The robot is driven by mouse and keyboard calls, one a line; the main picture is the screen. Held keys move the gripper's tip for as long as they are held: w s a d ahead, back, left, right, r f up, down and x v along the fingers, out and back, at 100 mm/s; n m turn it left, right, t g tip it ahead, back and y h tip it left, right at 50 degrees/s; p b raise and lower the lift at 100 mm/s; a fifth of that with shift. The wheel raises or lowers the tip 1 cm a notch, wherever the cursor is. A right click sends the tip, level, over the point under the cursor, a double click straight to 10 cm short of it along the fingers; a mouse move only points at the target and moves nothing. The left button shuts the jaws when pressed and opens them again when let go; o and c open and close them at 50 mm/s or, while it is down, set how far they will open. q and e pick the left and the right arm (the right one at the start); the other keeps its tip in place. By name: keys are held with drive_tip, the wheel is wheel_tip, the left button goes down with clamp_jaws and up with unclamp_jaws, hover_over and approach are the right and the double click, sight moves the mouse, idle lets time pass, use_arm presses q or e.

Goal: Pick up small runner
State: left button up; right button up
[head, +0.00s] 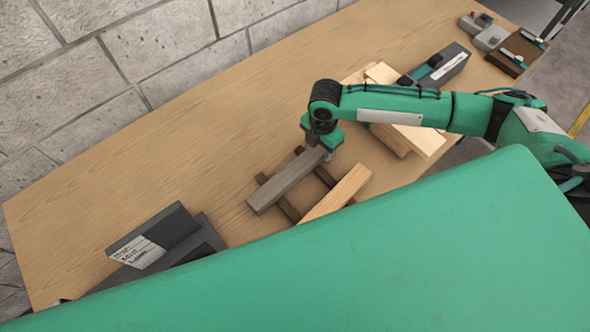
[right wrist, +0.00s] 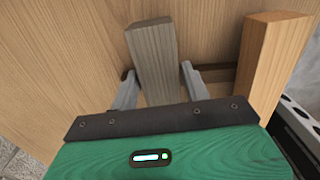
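A grey-brown wooden runner (head: 284,186) lies across two dark crosspieces (head: 283,203) on the table. A paler wooden bar (head: 338,196) lies beside it, roughly parallel. My right gripper (head: 325,150) is over the far right end of the grey runner, pointing down. In the right wrist view, the gripper's fingers (right wrist: 158,84) stand on either side of the grey runner (right wrist: 153,52), with what look like narrow gaps. The pale bar (right wrist: 271,58) is to the right of the right finger. My left gripper is not in view.
Pale boards (head: 402,138) are stacked under my right forearm. A dark labelled box (head: 447,65) and small devices (head: 490,37) are at the back right. A dark labelled holder (head: 155,240) stands at the lower left. The table (head: 200,140) is clear toward the block wall.

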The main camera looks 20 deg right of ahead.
drive_tip(key=c, duration=0.7)
wheel_tip(320, 180, up, 20)
drive_tip(key=b, duration=0.2)
wheel_tip(320, 180, down, 6)
drive_tip(key=s+a+m, duration=0.2)
drive_tip(key=m, duration=2)
drive_tip(key=shift+s+f+m, duration=0.15)
drive_tip(key=shift+s+m, duration=0.15)
